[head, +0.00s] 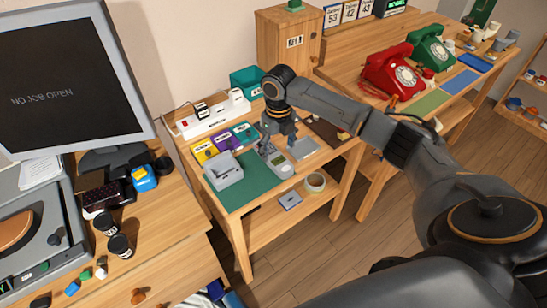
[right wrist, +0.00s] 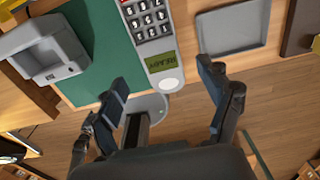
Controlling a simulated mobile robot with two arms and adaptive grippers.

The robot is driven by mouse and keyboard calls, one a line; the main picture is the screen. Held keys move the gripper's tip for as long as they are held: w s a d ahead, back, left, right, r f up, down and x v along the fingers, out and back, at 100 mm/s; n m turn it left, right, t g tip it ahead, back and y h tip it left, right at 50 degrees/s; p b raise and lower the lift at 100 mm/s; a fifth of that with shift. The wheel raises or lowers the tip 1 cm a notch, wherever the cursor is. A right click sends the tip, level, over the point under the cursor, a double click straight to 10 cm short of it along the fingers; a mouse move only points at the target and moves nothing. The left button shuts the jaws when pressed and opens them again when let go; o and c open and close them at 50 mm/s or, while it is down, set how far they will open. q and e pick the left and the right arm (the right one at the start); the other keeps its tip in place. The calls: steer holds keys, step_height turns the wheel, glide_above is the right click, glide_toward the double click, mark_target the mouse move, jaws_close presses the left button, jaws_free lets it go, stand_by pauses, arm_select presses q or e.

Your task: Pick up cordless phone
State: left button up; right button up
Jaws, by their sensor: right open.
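The cordless phone (head: 281,164) is a light grey handset lying on the small wooden table, by the edge of the green mat (head: 241,190). In the right wrist view the phone (right wrist: 154,40) shows its dark keypad and a greenish screen, with a pale round spot at its near end. My right gripper (head: 277,142) is over the phone in the head view. In the right wrist view the gripper (right wrist: 163,75) is open, with the phone's near end showing between and just beyond its fingers. It holds nothing. My left gripper is not in view.
A grey box-like holder (head: 223,171) stands left of the phone. Coloured boxes (head: 224,141) stand behind. Red (head: 391,72) and green (head: 431,48) dial phones sit farther right.

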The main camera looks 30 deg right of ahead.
mark_target(279, 161)
steer(key=f, duration=0.4)
steer(key=shift+s+d+p, duration=0.1)
steer(key=shift+s+p, duration=0.2)
steer(key=shift+s, duration=0.1)
steer(key=shift+f, duration=0.5)
steer(key=c, duration=1.4)
steer(key=shift+o, duration=0.2)
steer(key=shift+w+r, duration=0.1)
steer(key=shift+r, duration=0.1)
